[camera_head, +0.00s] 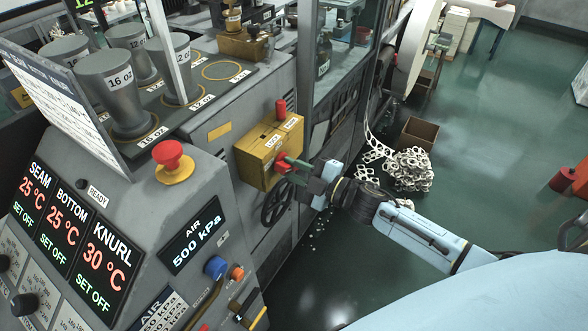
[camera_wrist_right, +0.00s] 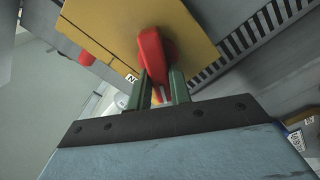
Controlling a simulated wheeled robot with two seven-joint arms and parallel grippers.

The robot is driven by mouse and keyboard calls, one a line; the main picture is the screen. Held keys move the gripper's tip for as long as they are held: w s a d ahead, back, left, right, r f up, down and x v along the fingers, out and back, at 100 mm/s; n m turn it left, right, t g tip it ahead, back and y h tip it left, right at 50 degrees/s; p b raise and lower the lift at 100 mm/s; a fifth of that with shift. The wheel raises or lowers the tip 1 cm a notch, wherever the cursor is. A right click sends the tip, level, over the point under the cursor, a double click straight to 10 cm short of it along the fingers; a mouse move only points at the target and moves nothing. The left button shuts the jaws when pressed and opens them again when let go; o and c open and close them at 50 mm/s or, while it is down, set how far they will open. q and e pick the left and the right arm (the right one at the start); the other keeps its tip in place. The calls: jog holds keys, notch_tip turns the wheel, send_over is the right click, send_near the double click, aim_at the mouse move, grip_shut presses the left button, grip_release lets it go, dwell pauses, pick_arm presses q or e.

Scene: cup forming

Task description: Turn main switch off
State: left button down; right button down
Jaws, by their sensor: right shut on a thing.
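The main switch is a red handle (camera_head: 281,163) on the front of a yellow box (camera_head: 252,158) on the machine's side. In the right wrist view the red handle (camera_wrist_right: 154,52) stands out from the yellow plate (camera_wrist_right: 105,22), tilted slightly. My right gripper (camera_head: 290,166) is at the switch, its green fingers on either side of the red handle. In the right wrist view the fingers (camera_wrist_right: 161,88) are closed on the handle's lower end. My left gripper is not in view.
A red emergency button (camera_head: 168,154) on a yellow base sits on the sloped panel to the left. A dark handwheel (camera_head: 276,203) is just below the yellow box. White paper scrap (camera_head: 410,170) and a cardboard box (camera_head: 419,133) lie on the green floor beyond my right arm.

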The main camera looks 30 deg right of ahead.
jog(key=n, duration=0.2)
jog(key=n+b, duration=0.1)
jog(key=n, duration=0.1)
jog(key=n+b, duration=0.1)
jog(key=n, duration=0.1)
jog(key=shift+a+f+n, duration=0.1)
jog(key=shift+f+n, duration=0.2)
jog(key=shift+f, duration=0.05)
dwell(0.4)
jog(key=c, duration=1.3)
grip_release()
jog(key=shift+s, duration=0.15)
jog(key=b+v, duration=0.2)
jog(key=v, duration=1.1)
